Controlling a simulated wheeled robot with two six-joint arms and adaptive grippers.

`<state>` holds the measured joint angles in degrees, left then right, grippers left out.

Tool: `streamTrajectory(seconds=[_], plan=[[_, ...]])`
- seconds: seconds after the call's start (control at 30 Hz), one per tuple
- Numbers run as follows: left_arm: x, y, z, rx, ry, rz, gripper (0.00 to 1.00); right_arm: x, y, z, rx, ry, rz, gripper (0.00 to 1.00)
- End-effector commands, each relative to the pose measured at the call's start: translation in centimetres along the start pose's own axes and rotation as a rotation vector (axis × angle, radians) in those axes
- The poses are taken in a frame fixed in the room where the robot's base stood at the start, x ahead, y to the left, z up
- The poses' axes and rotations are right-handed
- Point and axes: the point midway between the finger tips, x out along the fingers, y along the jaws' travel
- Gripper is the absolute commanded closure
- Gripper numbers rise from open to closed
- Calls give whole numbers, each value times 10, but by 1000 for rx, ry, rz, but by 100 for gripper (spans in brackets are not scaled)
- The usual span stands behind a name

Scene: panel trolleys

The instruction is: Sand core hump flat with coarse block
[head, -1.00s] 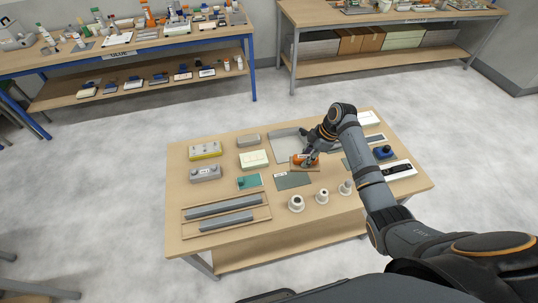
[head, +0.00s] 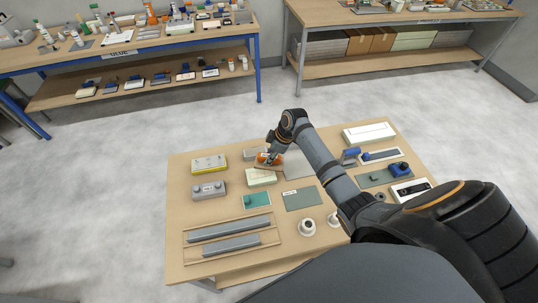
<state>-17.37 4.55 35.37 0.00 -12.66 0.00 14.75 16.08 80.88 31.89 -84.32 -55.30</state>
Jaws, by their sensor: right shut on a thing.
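My right gripper (head: 270,152) is shut on an orange-topped block (head: 264,160) with a tan underside, which I take to be the coarse block. It holds the block at the far side of a pale green, cream-edged slab (head: 261,178), perhaps the core. The block overlaps the slab's far edge in the picture. I cannot tell whether they touch, and any hump is too small to make out. The gripper partly hides a grey block (head: 249,154) behind it. My left gripper is out of view.
A teal piece (head: 257,200), grey-green sheet (head: 304,199), grey bars (head: 229,229) and white cup (head: 307,228) lie nearer. My right arm crosses the table, with blue-handled tools (head: 351,155) beyond it.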

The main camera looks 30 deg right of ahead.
Motion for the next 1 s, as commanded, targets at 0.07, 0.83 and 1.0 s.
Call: streamTrajectory(seconds=[0.07,0.83,1.0], plan=[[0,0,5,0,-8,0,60,0,0,0,-1,1,0,100],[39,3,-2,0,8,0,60,55,0,19,-2,1,0,100],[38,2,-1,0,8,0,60,54,0,19,-2,1,0,100]])
